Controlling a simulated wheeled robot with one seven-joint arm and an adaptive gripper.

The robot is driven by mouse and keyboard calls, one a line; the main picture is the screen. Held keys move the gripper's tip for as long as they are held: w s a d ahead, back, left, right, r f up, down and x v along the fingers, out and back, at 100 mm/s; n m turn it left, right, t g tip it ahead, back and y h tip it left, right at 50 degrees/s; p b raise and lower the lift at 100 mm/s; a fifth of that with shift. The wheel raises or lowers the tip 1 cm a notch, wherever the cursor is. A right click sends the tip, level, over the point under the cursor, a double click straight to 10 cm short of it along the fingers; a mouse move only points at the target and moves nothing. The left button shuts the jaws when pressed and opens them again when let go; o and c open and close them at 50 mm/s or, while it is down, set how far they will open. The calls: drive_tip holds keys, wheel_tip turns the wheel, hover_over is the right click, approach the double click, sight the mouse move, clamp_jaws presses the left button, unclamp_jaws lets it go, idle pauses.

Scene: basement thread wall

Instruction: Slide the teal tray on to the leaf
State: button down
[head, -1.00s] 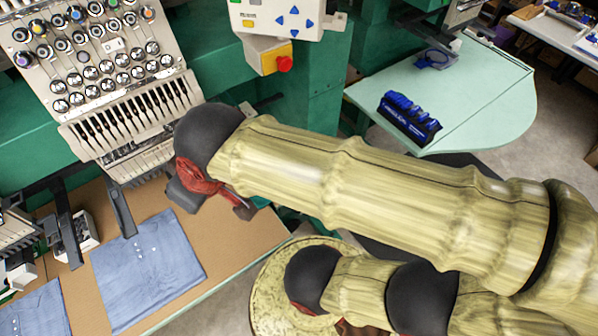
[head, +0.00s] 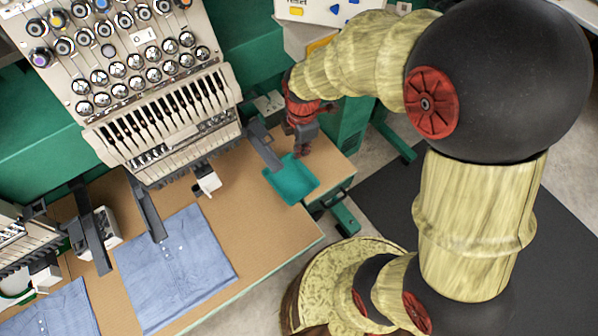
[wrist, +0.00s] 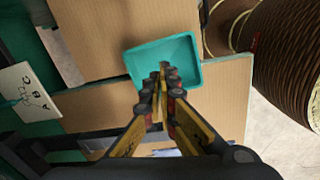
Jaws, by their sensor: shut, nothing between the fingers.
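The teal tray (head: 291,180) is a shallow, empty square tray near the right end of the tan table, and it also shows in the wrist view (wrist: 172,53). There it seems to lie across the seam between the main tabletop (wrist: 224,88) and a second tan board, probably the leaf (wrist: 120,28). My gripper (head: 303,152) points down at the tray's far side. In the wrist view its fingers (wrist: 163,75) are shut and empty, over the tray's interior. I cannot tell whether they touch the tray.
The embroidery machine (head: 165,110) stands behind the table, with a dark arm (head: 264,146) reaching close to the tray's left. A folded blue shirt (head: 175,270) lies to the left. Bare tabletop (head: 240,210) lies between shirt and tray.

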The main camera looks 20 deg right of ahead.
sight(298, 177)
drive_tip(key=f+n, duration=0.1)
drive_tip(key=f, duration=0.3)
drive_tip(key=f+n+b, duration=0.1)
drive_tip(key=f, duration=0.4)
drive_tip(key=f+b, duration=0.1)
drive_tip(key=f, duration=0.4)
drive_tip(key=shift+w+a+f+n+g, duration=0.2)
drive_tip(key=shift+a+n+g, duration=0.1)
drive_tip(key=shift+n, duration=0.1)
drive_tip(key=shift+d, duration=0.1)
drive_tip(key=w+d, duration=0.1)
drive_tip(key=d, duration=0.2)
drive_tip(key=w+d, duration=0.1)
drive_tip(key=d, duration=0.3)
drive_tip(key=w+d+p, duration=0.1)
drive_tip(key=d, duration=0.2)
drive_tip(key=shift+w+d, duration=0.15)
drive_tip(key=shift+w, duration=0.1)
drive_tip(key=shift+r, duration=0.15)
